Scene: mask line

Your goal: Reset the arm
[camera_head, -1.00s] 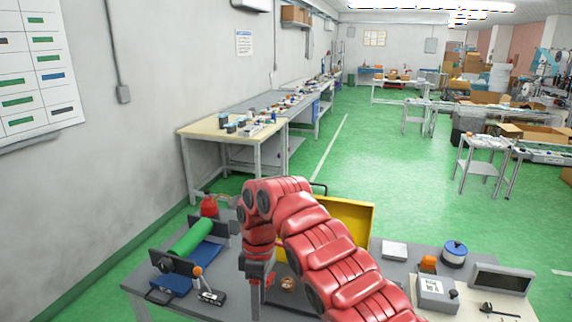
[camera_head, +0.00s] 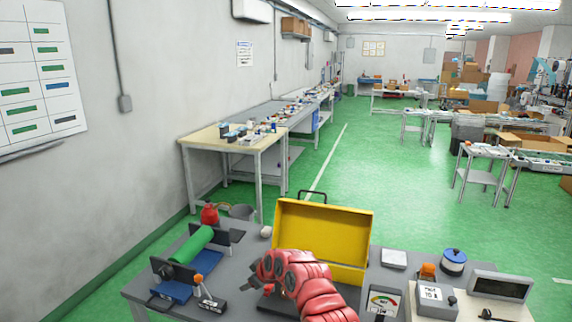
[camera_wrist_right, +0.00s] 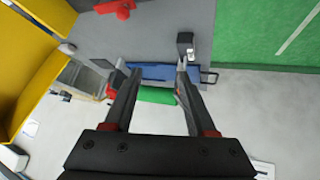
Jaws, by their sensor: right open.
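My right arm (camera_head: 302,283) is red and comes in from the lower right in the head view, reaching over the near grey table in front of the yellow box. Its gripper (camera_head: 252,278) points left, partly hidden by the arm. In the right wrist view the two fingers of the right gripper (camera_wrist_right: 153,80) are spread apart with nothing held between them. Beyond them a green roll (camera_wrist_right: 156,96) and a blue part show at a distance. My left gripper is not in view.
The open yellow box (camera_head: 322,228) stands behind the arm. The green roll on its stand (camera_head: 194,243) is at the left of the grey table (camera_head: 235,262). A gauge (camera_head: 383,302), a labelled grey box (camera_head: 436,296) and a blue-lidded pot (camera_head: 453,261) stand at the right.

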